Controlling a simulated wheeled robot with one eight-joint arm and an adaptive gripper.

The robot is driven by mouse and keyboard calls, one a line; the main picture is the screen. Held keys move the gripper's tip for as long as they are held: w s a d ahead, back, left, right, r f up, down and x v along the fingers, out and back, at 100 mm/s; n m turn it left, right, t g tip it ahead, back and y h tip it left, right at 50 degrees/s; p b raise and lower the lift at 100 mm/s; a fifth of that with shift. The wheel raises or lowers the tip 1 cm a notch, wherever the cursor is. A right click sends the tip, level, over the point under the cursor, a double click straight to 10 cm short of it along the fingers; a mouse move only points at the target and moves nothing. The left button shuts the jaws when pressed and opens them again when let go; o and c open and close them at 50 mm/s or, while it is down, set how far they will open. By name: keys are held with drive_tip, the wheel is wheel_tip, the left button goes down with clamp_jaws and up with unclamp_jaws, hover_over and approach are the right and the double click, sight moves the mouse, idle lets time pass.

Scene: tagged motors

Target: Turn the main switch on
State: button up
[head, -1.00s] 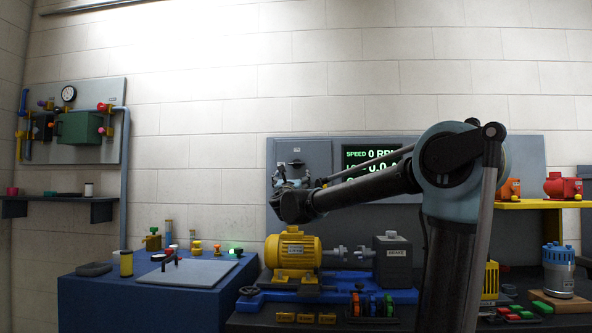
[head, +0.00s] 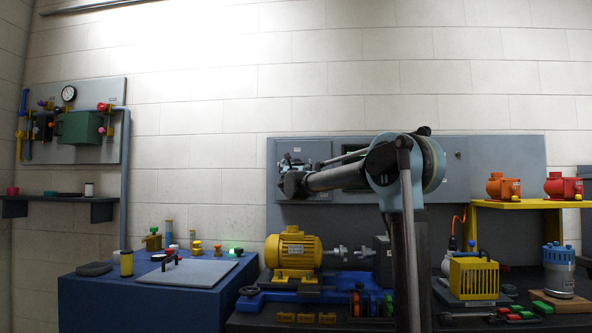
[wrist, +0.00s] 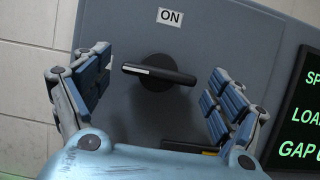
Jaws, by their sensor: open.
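The main switch (wrist: 158,72) is a black rotary handle with a white mark at its left end, on a grey panel (wrist: 225,35). In the wrist view the handle lies roughly crosswise, tilted slightly down to the right, below a white "ON" label (wrist: 170,16). My gripper (wrist: 160,82) is open, with one blue-padded finger left of the handle and one right. Small gaps show between the fingers and the handle ends in the picture; depth is hard to judge. In the head view my gripper (head: 290,180) is in front of the panel and hides the switch.
A display with green text (wrist: 305,110) is right of the switch panel. Below my arm stand a yellow motor (head: 293,252) on a blue base and a blue table (head: 150,300) at left. A yellow shelf (head: 525,204) carries orange and red motors at right.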

drive_tip(key=shift+w+r, duration=0.1)
drive_tip(key=shift+w, duration=0.1)
drive_tip(key=c, duration=1)
drive_tip(key=shift+c, duration=0.2)
